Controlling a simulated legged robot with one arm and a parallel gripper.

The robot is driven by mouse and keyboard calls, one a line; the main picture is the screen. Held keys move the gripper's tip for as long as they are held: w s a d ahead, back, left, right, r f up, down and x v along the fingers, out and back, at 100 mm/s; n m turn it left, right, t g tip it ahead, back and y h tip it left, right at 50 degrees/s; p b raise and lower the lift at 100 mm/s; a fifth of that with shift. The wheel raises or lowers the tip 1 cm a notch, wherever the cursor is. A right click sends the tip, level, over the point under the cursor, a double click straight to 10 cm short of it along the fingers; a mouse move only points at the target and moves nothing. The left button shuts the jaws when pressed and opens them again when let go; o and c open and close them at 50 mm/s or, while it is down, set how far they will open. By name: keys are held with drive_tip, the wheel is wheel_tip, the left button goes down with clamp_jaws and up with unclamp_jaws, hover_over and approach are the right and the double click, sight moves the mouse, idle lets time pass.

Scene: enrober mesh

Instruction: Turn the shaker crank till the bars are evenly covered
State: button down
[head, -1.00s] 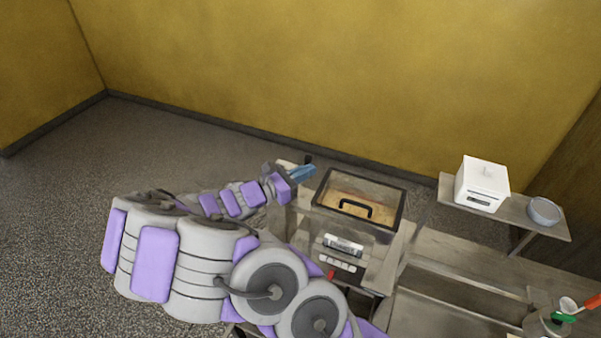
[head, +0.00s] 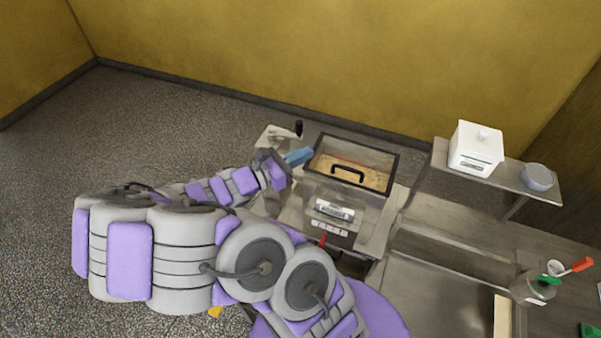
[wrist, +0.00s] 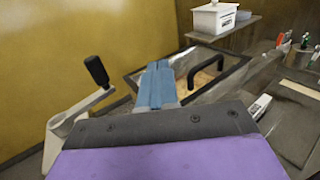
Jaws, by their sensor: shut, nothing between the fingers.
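The enrober machine (head: 318,222) stands below the far wall, with a black-framed clear lid and black handle (head: 347,174) on top. Brown content shows through the lid (head: 378,160); I cannot make out separate bars or how they are covered. The crank (head: 299,128) sticks up at the machine's left back corner; in the wrist view its black knob (wrist: 96,71) stands upright on a pale arm, left of my fingers. My gripper (head: 300,156) has blue fingers, shut and empty, between the crank and the lid. In the wrist view the fingers (wrist: 158,84) point toward the lid's left side, apart from the crank knob.
A shelf (head: 440,158) at the right holds a white box (head: 476,147) and a grey bowl (head: 537,177). A steel counter (head: 440,297) runs right of the machine, with a pot (head: 532,288) of utensils. Open floor lies at the left.

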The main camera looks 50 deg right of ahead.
drive_tip(key=s+a, duration=0.3)
drive_tip(key=a, duration=0.2)
drive_tip(key=shift+s, duration=0.35)
drive_tip(key=shift+d, duration=0.15)
